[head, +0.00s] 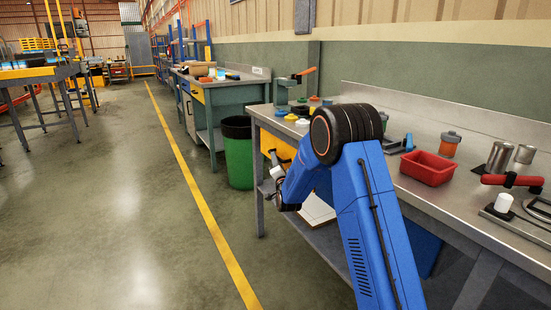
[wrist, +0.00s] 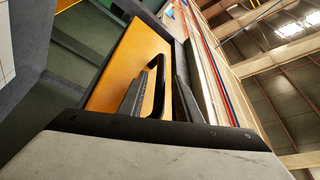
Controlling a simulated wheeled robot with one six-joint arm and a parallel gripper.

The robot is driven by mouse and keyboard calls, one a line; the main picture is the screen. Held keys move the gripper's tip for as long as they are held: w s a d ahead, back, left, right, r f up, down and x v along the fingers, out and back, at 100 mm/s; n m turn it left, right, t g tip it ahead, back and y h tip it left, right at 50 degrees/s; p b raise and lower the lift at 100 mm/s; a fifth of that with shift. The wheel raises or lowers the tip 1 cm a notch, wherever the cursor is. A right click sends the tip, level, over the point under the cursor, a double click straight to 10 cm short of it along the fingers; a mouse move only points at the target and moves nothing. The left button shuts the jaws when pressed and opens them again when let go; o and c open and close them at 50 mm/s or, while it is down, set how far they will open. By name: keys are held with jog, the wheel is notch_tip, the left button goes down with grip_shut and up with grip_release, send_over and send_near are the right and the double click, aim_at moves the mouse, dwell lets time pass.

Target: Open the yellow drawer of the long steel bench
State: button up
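The yellow drawer (head: 268,143) sits under the top of the long steel bench (head: 412,196), partly hidden behind my blue arm. Its yellow front (wrist: 130,62) fills the middle of the wrist view and looks flush with the grey frame. A black bar handle (wrist: 160,78) stands out from that front. My gripper (wrist: 158,68) is at the handle, its two dark fingers apart with the bar between them. I cannot tell whether either finger touches the bar. In the head view my gripper (head: 275,160) is small and partly hidden at the drawer.
A green bin (head: 238,158) stands left of the bench, before a second workbench (head: 222,87). A red tray (head: 427,168) and several metal cups lie on the bench top. A lower shelf (head: 318,210) is below the drawer. The floor to the left is clear, with a yellow line.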

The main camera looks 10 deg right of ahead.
jog(key=shift+x, duration=1.6)
grip_shut()
jog(key=s+a, duration=0.4)
jog(key=a, duration=0.9)
jog(key=s+a, duration=0.5)
jog(key=a, duration=0.9)
jog(key=shift+a, duration=0.1)
grip_release()
